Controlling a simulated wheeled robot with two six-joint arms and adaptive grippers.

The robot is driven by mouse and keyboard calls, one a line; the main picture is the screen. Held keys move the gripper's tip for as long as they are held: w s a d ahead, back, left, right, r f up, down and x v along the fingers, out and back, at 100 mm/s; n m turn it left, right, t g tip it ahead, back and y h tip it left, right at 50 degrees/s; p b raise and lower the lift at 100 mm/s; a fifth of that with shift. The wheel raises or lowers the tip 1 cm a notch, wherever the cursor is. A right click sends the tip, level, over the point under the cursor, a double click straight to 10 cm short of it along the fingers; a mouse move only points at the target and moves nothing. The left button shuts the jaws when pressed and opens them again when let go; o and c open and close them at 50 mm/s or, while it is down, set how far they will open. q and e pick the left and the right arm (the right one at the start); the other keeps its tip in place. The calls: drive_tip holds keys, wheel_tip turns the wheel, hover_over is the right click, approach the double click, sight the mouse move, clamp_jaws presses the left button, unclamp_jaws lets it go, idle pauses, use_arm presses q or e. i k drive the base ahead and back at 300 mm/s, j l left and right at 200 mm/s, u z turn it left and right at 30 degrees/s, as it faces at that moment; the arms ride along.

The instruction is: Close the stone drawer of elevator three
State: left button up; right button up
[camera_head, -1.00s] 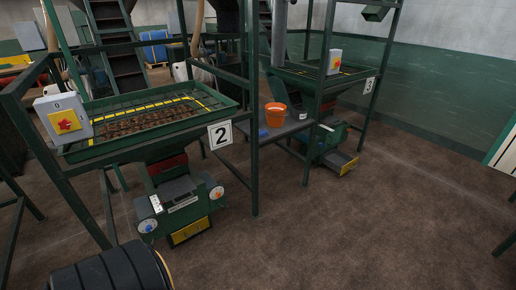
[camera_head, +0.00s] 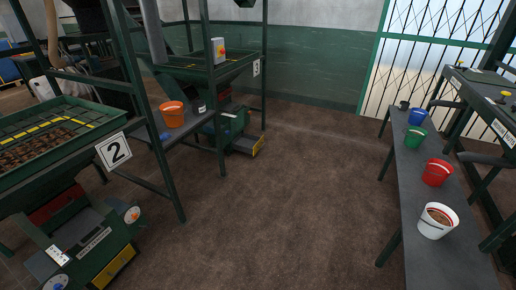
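Elevator three (camera_head: 208,67) is a green frame with a hopper and a white number 3 sign (camera_head: 256,67), standing at the back, left of the middle. Low at its base is a green unit (camera_head: 232,122) with a grey flat part and a yellow-marked front edge (camera_head: 258,146), which may be the stone drawer. It seems to stick out toward the right. How far it is open is too small to tell. Neither of my grippers shows in the head view.
Elevator two with its number 2 sign (camera_head: 114,150) stands near on the left. An orange bucket (camera_head: 173,114) sits on a table between the elevators. A long grey bench (camera_head: 415,190) with several buckets stands at the right. The brown floor (camera_head: 290,200) between is clear.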

sight(250, 144)
drive_tip(key=i+z, duration=0.15)
drive_tip(key=i, duration=1.55)
drive_tip(key=i+l+u, duration=0.1)
drive_tip(key=i, duration=0.6)
drive_tip(key=i+l+u, duration=0.1)
drive_tip(key=i, duration=0.55)
drive_tip(key=i+l, duration=0.15)
drive_tip(key=i, duration=0.55)
drive_tip(key=i+l+u, duration=0.2)
drive_tip(key=i+u, duration=0.2)
drive_tip(key=i, duration=0.15)
drive_tip(key=i+l+u, duration=0.45)
drive_tip(key=i+j, duration=0.1)
